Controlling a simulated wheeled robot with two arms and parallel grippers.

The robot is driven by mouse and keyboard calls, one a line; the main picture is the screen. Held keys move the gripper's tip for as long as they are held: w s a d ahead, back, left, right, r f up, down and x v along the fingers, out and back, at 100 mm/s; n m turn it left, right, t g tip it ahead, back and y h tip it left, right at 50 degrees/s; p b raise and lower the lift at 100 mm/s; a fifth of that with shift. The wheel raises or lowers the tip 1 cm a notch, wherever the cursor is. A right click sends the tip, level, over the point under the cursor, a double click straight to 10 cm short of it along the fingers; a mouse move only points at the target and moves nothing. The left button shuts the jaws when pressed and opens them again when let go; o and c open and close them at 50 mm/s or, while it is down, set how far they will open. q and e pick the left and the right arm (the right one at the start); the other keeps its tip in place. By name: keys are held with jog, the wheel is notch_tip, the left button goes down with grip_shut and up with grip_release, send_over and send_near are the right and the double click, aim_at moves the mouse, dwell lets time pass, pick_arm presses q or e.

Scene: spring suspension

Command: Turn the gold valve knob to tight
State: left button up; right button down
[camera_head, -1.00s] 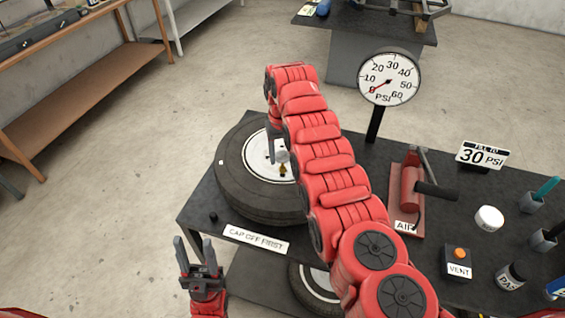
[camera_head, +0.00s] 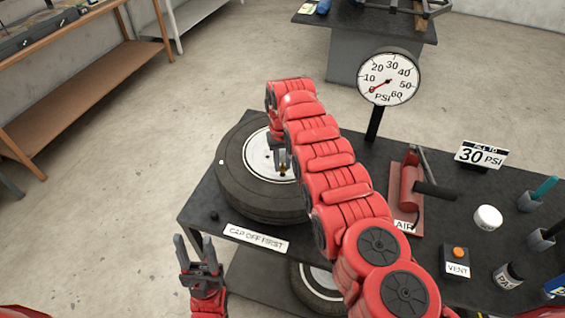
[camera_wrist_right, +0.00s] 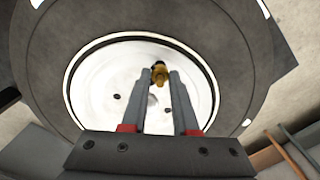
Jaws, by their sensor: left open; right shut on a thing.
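In the head view the gold knob (camera_head: 283,168) shows small beside my right gripper (camera_head: 280,160), which reaches over the tyre from above. The tyre (camera_head: 238,180) lies flat on the dark table. My left gripper (camera_head: 197,256) is open and empty in front of the table's left edge.
A gauge (camera_head: 389,78) has its needle near the low end. A red air pump (camera_head: 411,195), a vent box (camera_head: 457,262) and a "30 PSI" sign (camera_head: 481,155) stand to the right. A "CAP OFF FIRST" label (camera_head: 256,239) and a small black cap (camera_head: 213,216) are at the front left.

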jog(key=shift+f, duration=0.15)
jog(key=shift+m+b, duration=0.4)
jog(key=shift+f+m+b, duration=0.15)
jog(key=shift+m+b, duration=0.8)
jog(key=shift+m, duration=0.05)
jog(key=m+b, duration=0.3)
jog(key=b, duration=0.1)
jog(key=shift+m, duration=0.4)
jog(key=m+b, duration=0.2)
jog(key=shift+m, duration=0.3)
jog(key=m, duration=0.2)
jog(key=shift+r+m, duration=0.2)
jog(key=shift+m, duration=2)
